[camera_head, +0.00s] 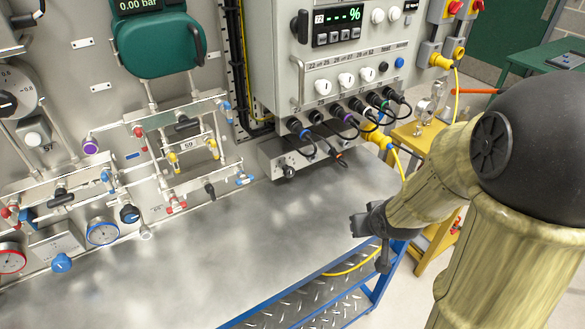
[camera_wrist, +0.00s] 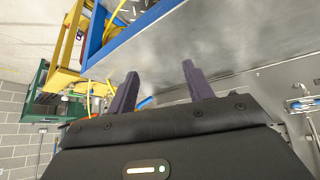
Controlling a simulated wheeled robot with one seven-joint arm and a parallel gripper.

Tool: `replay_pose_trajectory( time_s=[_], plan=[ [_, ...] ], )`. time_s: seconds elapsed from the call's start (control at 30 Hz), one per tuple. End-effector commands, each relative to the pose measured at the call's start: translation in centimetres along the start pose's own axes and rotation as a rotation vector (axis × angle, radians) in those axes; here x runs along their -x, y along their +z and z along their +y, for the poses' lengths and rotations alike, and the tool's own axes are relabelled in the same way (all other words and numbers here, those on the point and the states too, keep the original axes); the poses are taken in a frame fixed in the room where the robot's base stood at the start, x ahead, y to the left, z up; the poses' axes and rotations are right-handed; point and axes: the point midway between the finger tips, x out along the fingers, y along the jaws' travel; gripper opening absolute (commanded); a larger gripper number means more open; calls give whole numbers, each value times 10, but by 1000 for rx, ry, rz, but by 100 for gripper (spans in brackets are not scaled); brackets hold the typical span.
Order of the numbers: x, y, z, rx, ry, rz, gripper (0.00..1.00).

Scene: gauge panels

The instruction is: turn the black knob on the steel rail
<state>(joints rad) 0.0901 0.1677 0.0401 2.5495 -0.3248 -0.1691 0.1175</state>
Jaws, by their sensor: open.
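Several black knobs and handles show on the steel rails in the head view, and I cannot tell for sure which one is meant. A black handle (camera_head: 210,190) is farther right on that rail. Another black knob (camera_head: 289,171) is on the front of a grey box. My gripper (camera_head: 366,238) is at the right edge of the bench, well apart from all of these. In the wrist view my gripper (camera_wrist: 159,72) is open and empty.
The steel bench top (camera_head: 250,240) is mostly clear between my gripper and the rails. Black cables (camera_head: 372,112) hang from the control box (camera_head: 345,70). A yellow stand (camera_head: 415,140) is beyond the bench's right end. The blue bench frame (camera_head: 385,270) runs below my gripper.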

Motion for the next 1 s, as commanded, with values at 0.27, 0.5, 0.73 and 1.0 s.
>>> replay_pose_trajectory(
  time_s=[0.27,0.5,0.73,1.0],
  plan=[
    [-6,-63,-31,91,-231,324,51],
    [10,-89,-65,92,-471,519,51],
    [14,-91,-71,88,-516,551,51],
    [12,-93,-72,89,-514,550,51]
  ],
)
